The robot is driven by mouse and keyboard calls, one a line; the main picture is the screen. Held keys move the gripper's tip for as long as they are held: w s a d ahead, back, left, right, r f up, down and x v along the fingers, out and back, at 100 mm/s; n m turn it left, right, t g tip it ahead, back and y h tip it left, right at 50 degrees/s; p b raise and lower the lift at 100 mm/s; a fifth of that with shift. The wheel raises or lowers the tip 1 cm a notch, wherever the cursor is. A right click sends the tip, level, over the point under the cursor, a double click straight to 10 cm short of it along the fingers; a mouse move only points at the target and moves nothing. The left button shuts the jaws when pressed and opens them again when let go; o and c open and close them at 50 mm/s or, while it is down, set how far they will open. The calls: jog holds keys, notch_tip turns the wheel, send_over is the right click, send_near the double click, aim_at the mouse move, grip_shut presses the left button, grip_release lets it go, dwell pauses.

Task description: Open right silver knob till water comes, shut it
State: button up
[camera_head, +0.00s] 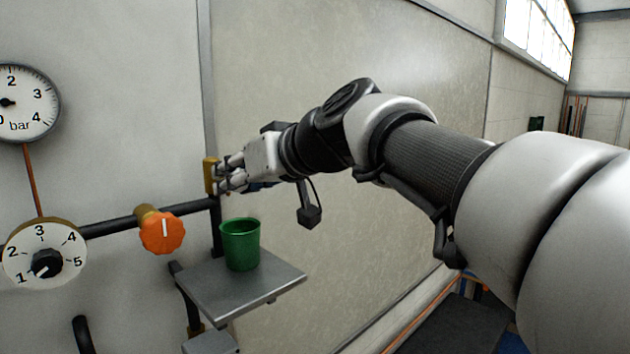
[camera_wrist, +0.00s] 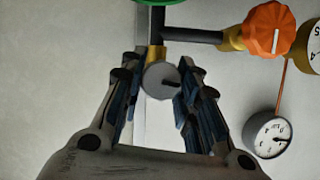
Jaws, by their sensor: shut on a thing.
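The silver knob (camera_wrist: 157,76) is a round grey disc with a dark mark, on a brass fitting (camera_head: 210,175) at the right end of the black pipe. My gripper (camera_head: 222,178) is at this fitting, and its fingers hide the knob in the head view. In the wrist view my gripper (camera_wrist: 157,78) has its fingers on either side of the knob and is shut on it. A green cup (camera_head: 240,246) stands upright on a grey shelf (camera_head: 285,280) below the fitting; its edge shows in the wrist view (camera_wrist: 165,2). No water is visible.
An orange knob (camera_head: 162,232) sits on the black pipe (camera_head: 112,226) left of my gripper. A numbered dial (camera_head: 20,250) with a black knob and a bar gauge (camera_head: 25,105) are farther left. The wall panel (camera_head: 350,250) right of the shelf is bare.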

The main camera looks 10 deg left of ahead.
jog(key=m+g+y+b, duration=0.1)
jog(key=m, duration=0.1)
jog(key=m+g+y+b, duration=0.1)
jog(key=m+b, duration=0.1)
jog(key=shift+w+d+f, duration=0.1)
jog(key=shift+f, duration=0.1)
jog(key=m+y+b, duration=0.2)
jog(key=m, duration=0.2)
jog(key=shift+g, duration=0.3)
jog(key=shift+r+y, duration=0.1)
jog(key=shift+y, duration=0.3)
jog(key=o, duration=1)
jog(key=shift+o, duration=0.2)
jog(key=shift+d, duration=0.1)
jog(key=v, duration=1.2)
